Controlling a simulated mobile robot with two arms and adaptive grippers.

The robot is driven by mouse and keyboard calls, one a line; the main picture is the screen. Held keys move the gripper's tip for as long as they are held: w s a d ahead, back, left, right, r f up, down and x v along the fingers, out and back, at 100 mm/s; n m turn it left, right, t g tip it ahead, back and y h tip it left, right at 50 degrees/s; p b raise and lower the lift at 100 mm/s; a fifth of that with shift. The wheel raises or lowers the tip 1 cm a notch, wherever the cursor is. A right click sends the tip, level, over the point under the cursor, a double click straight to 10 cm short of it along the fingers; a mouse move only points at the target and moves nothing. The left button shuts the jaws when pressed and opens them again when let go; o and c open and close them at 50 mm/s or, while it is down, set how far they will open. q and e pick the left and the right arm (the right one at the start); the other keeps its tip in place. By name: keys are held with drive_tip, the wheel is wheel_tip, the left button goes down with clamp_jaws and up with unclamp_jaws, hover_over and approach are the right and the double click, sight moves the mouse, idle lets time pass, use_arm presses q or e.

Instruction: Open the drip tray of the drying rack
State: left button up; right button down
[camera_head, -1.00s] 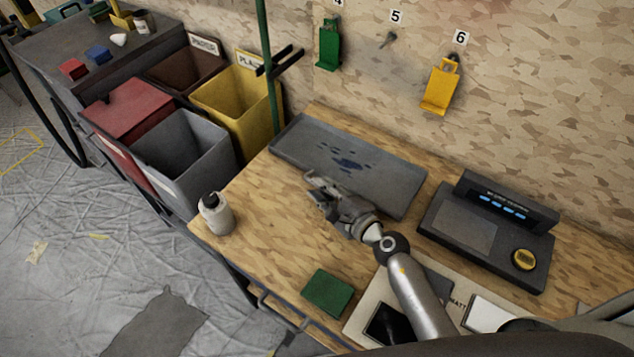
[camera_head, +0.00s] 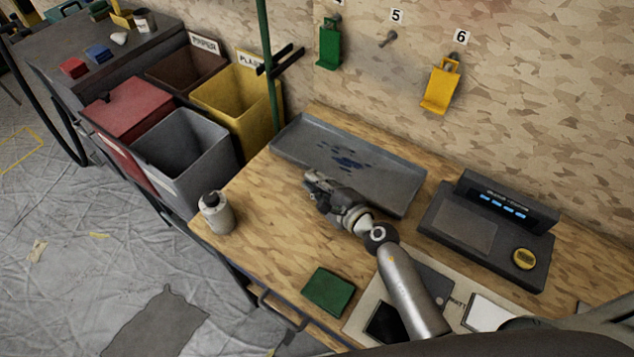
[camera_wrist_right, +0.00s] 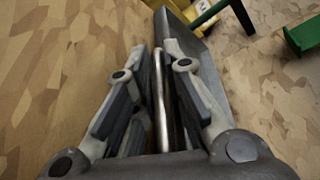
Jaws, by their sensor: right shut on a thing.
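The drip tray (camera_head: 390,190) is a shallow grey tray with dark blue marks, lying on the wooden table against the wall. The drying rack's green post (camera_head: 268,70) with dark pegs stands behind its left end. My right gripper (camera_head: 313,180) is at the tray's near long side. In the right wrist view my right gripper (camera_wrist_right: 162,65) is shut on a thin pale metal bar (camera_wrist_right: 161,100), apparently the tray's handle or rim. The tray's grey side (camera_wrist_right: 195,45) shows just beyond the fingers. The fingers partly hide the grip. My left gripper is not in view.
A dark console (camera_head: 485,232) stands right of the tray. Bins are left of the table. Bare wood lies left of my gripper.

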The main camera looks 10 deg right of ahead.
drive_tip(key=s+a+p, duration=0.1)
drive_tip(key=s+a, duration=0.4)
drive_tip(key=shift+p, duration=0.3)
drive_tip(key=shift+d, duration=0.1)
drive_tip(key=c, duration=1.8)
unclamp_jaws()
drive_tip(key=shift+o, duration=0.2)
drive_tip(key=v, duration=1.2)
